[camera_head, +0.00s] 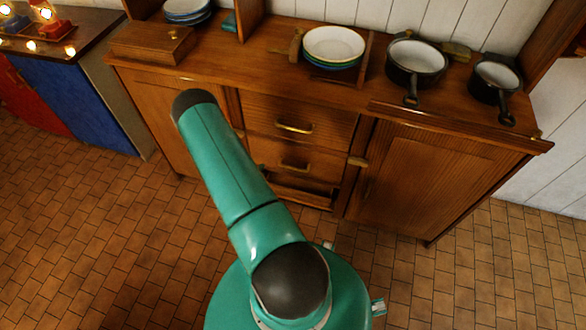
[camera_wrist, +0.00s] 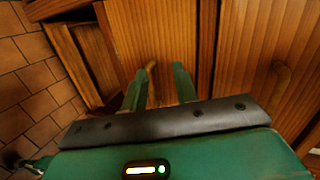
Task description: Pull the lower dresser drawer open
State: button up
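The wooden dresser (camera_head: 420,185) stands ahead, with two drawers in its middle column. The lower drawer (camera_head: 270,154) looks shut, its front about level with the upper one; its brass handle (camera_head: 295,167) shows in the head view. In the wrist view the lower drawer (camera_wrist: 165,30) fills the middle, and its handle (camera_wrist: 151,70) stands out between my fingertips, closer to the left one. My gripper (camera_wrist: 160,72) has its two green fingers apart, pointing at the drawer front. Whether a finger touches the handle I cannot tell. The head view does not show my gripper.
The upper drawer (camera_head: 325,117) has its own handle (camera_head: 295,127), and an open recess (camera_head: 300,190) lies below the lower drawer. Cupboard doors flank the drawers. Plates (camera_head: 334,45), pans (camera_head: 416,62) and a wooden box (camera_head: 152,44) stand on top. Tiled floor in front is clear.

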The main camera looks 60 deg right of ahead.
jog(key=m+g+h, duration=0.1)
jog(key=m+h, duration=0.1)
send_near(293, 168)
jog(key=a, duration=0.3)
jog(key=x, duration=1.3)
jog(key=shift+s+d, duration=0.15)
jog(key=shift+d, duration=0.05)
jog(key=shift+c, duration=0.2)
grip_shut()
